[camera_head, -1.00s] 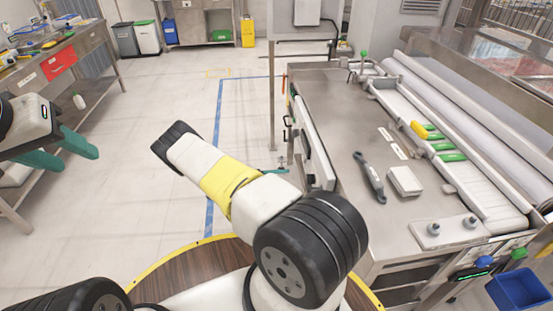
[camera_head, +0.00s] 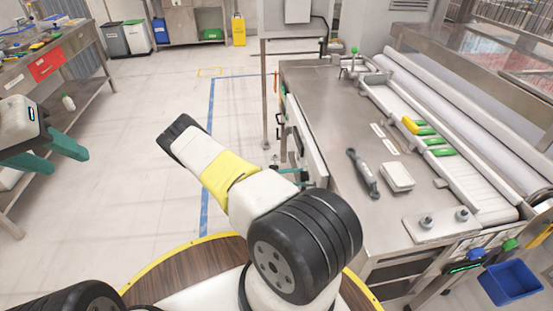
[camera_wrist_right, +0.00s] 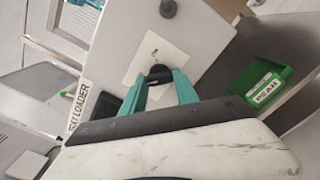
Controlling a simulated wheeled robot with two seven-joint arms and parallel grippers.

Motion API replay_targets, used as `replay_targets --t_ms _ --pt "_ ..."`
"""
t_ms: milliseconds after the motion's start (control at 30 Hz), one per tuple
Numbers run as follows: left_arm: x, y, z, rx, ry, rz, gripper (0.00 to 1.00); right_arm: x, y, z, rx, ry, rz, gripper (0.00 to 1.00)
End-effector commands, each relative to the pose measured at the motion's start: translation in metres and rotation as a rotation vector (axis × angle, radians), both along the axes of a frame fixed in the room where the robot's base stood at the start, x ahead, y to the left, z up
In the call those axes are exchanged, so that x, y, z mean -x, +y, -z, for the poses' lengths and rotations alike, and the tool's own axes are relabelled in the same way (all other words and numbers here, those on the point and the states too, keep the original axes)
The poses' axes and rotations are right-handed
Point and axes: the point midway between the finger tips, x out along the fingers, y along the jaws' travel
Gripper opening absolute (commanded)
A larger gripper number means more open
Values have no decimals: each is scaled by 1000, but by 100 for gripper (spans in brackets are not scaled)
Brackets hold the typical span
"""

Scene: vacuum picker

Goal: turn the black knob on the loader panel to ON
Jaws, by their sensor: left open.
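The light loader panel (camera_wrist_right: 205,45) fills the middle of the right wrist view, with the word LOADER along its left edge. The black knob (camera_wrist_right: 158,73) sits on a pale square plate (camera_wrist_right: 150,55) on it. My right gripper (camera_wrist_right: 162,80) has its two teal fingers on either side of the knob. I cannot tell whether they press on it. The knob's pointer and setting are hidden. In the head view the panel (camera_head: 304,140) is seen edge-on, and my right arm covers most of that gripper. My left gripper (camera_head: 48,155) is open and empty at the far left.
A green bin (camera_wrist_right: 258,88) is on the right of the wrist view, and a dark round knob (camera_wrist_right: 168,8) is above the plate. A steel machine table (camera_head: 335,110) with a grey-handled tool (camera_head: 362,173) stands right. A workbench (camera_head: 85,70) stands left, with clear floor between.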

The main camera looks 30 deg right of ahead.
Motion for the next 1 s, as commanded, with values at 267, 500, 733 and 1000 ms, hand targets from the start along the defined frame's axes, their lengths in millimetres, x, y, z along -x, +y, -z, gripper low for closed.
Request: replay_targets --t_ms 267,500,733,1000 --pt "0 0 0 0 0 0 45 0 0 0 1 -2 0 0" --pt "0 0 0 0 0 0 45 0 1 0 16 -47 -2 0" --pt "0 0 0 0 0 0 45 0 1 0 59 -183 -1 0" --pt "0 0 0 0 0 0 45 -1 1 0 135 -421 -3 0"
